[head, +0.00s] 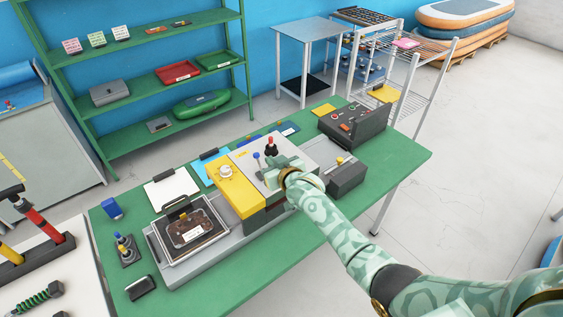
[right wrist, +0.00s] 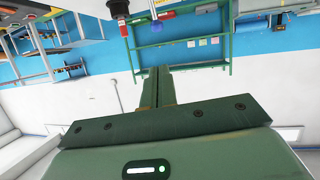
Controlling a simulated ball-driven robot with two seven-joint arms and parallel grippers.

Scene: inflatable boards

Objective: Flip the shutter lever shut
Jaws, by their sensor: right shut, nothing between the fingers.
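A machine with a pale grey top panel (head: 247,158) and a yellow side (head: 232,186) stands on the green table. A blue-tipped lever (head: 257,158) and a red-topped black lever (head: 271,145) rise from the panel. I cannot tell which is the shutter lever. My right gripper (head: 274,167) is shut and empty, just in front of the levers and low over the panel; its hand hides part of the panel. In the right wrist view its fingers (right wrist: 158,86) are together, with the levers at the top edge. Contact with a lever cannot be told. My left gripper is not in view.
A framed tray (head: 188,231) sits left of the machine, with a small joystick box (head: 126,249) beyond it. A dark control box (head: 353,124) and a grey box (head: 346,173) stand to the right. The green table's right end (head: 405,155) is clear.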

